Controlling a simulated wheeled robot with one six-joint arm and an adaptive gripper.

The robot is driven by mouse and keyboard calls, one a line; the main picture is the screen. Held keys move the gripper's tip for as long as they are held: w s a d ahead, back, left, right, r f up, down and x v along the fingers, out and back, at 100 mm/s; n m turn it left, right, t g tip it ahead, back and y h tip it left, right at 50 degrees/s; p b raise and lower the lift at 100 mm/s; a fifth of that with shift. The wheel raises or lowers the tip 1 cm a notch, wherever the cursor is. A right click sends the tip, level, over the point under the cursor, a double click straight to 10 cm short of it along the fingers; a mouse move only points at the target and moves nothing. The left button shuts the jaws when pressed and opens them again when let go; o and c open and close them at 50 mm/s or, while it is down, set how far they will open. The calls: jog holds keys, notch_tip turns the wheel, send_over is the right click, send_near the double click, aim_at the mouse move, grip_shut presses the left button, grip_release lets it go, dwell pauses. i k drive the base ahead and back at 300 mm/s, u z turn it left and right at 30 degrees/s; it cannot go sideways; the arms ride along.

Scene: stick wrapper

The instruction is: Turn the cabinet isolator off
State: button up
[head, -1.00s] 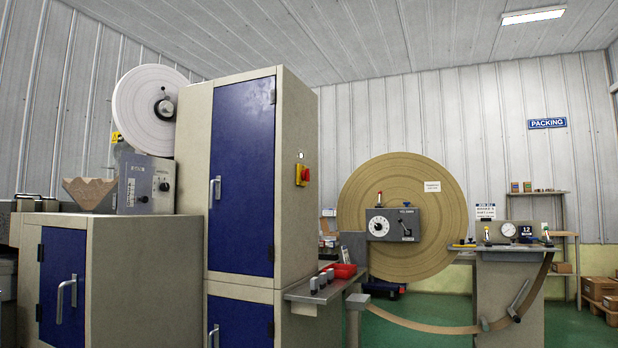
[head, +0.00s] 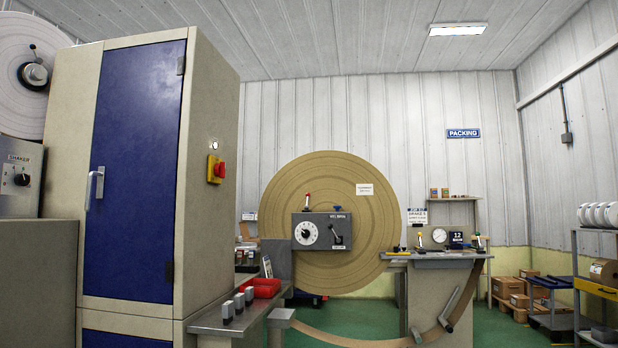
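The cabinet isolator (head: 216,169) is a red rotary handle on a yellow plate. It sits on the right side wall of the tall beige cabinet (head: 210,110), at about mid-height of the picture. A small round white lamp or button (head: 213,145) is just above it. The handle's exact angle is too small to tell. The cabinet's blue door (head: 135,180) is closed, with a silver handle. My gripper is not in view.
A steel shelf (head: 215,324) with small grey-topped blocks and a red tray (head: 264,287) juts out below the isolator. A large brown reel (head: 345,265) with a grey control box stands behind. A curved brown strip hangs low at right. Green floor shows at the back.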

aim_at(219, 169)
jog(key=z, duration=0.5)
jog(key=i, duration=1.55)
jog(key=u, duration=0.65)
jog(key=i, duration=0.85)
jog(key=u, duration=1)
